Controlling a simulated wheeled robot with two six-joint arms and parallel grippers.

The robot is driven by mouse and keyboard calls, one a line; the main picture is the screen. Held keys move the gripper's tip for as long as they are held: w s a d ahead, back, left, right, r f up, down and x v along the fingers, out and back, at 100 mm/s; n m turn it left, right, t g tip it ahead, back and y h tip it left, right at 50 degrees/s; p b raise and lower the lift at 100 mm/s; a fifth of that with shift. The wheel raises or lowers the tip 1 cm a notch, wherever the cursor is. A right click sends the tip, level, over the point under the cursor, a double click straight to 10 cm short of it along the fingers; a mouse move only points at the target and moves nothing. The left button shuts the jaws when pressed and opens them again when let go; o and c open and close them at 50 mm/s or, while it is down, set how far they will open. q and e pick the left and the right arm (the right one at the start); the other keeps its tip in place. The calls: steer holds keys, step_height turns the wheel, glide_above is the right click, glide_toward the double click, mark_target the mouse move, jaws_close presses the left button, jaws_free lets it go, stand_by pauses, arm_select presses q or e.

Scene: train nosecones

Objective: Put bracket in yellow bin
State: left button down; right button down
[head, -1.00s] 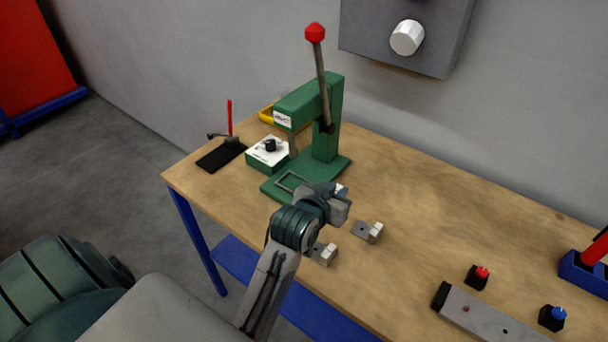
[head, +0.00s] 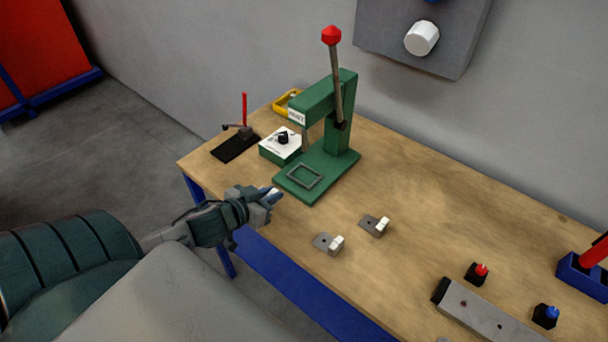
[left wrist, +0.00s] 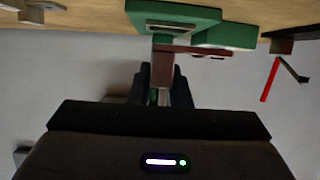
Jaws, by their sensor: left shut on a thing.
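My left gripper (head: 268,199) is shut on a small part, which I take to be the bracket (head: 272,191), in front of the green press's base at the table's front left edge. Only a small bluish-grey bit of it shows past the fingers. In the left wrist view the fingers (left wrist: 160,88) close on a thin piece, with a reddish-brown bar (left wrist: 205,51) beyond them. The yellow bin (head: 284,106) stands at the table's back left, partly hidden behind the press. Two other metal brackets with white blocks lie on the table, a nearer one (head: 327,243) and a farther one (head: 374,225). My right gripper is out of view.
The green press (head: 340,115) with a tall red-knobbed lever stands between my gripper and the bin. A white-topped green box (head: 281,146) and a black clamp plate with a red handle (head: 236,147) are left of it. The table's middle right is clear (head: 450,210).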

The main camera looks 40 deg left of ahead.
arm_select(q)
steer(key=shift+s+a, duration=0.1)
steer(key=shift+s, duration=0.2)
steer(key=shift+w, duration=0.1)
steer(key=shift+w, duration=0.3)
steer(key=w+b, duration=0.1)
steer(key=w, duration=0.3)
steer(key=p, duration=0.2)
glide_above(310, 182)
steer(key=s, duration=0.2)
steer(key=shift+w+a+f, duration=0.1)
steer(key=shift+w+f, duration=0.15)
steer(key=shift+f, duration=0.4)
steer(key=shift+w+f+p, duration=0.1)
steer(key=shift+w+p, duration=0.2)
steer(key=shift+w, duration=0.6)
step_height(310, 182, down, 3)
steer(key=shift+r+p, duration=0.1)
steer(key=shift+p, duration=0.7)
steer(key=shift+s, duration=0.15)
steer(key=shift+f, duration=0.25)
